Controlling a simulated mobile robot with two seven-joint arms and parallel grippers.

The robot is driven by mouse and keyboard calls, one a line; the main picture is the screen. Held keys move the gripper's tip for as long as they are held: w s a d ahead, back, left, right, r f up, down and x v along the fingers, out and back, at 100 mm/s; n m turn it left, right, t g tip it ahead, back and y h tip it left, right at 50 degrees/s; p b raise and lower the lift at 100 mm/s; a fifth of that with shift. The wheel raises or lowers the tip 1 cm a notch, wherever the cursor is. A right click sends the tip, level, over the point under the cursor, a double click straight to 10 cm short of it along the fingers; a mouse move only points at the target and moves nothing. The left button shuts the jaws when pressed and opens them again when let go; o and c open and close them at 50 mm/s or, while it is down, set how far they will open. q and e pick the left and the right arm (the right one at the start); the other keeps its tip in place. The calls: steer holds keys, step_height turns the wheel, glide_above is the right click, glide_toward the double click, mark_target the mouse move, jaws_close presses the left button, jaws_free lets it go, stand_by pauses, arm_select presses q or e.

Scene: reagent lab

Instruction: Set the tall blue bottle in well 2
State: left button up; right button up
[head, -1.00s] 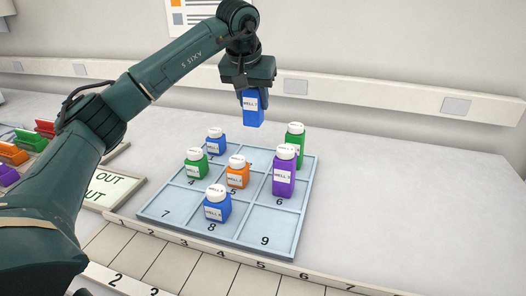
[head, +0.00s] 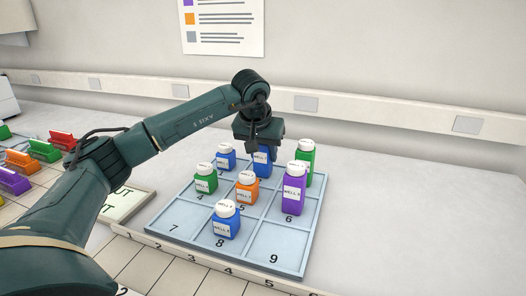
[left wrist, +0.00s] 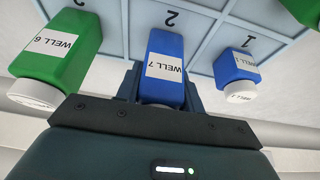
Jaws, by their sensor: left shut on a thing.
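The tall blue bottle (head: 262,166) stands upright at well 2 of the pale blue well tray (head: 273,246); its label reads WELL 7 in the left wrist view (left wrist: 165,62). My left gripper (head: 260,147) is shut on its upper part from above. The printed 2 shows just beyond the bottle in the left wrist view. I cannot tell whether its base touches the well floor. My right gripper is not in view.
Close neighbours are a short blue bottle (head: 226,159) in well 1 and a tall green bottle (head: 307,158) in well 3. Green (head: 205,183), orange (head: 246,192), purple (head: 293,194) and short blue (head: 226,226) bottles fill wells 4, 5, 6 and 8. Wells 7 and 9 are empty.

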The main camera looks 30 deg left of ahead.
arm_select(q)
steer(key=shift+f, duration=0.2)
steer(key=o, duration=1)
steer(key=v, duration=1.2)
steer(key=shift+r+p, duration=0.2)
steer(key=shift+p, duration=0.15)
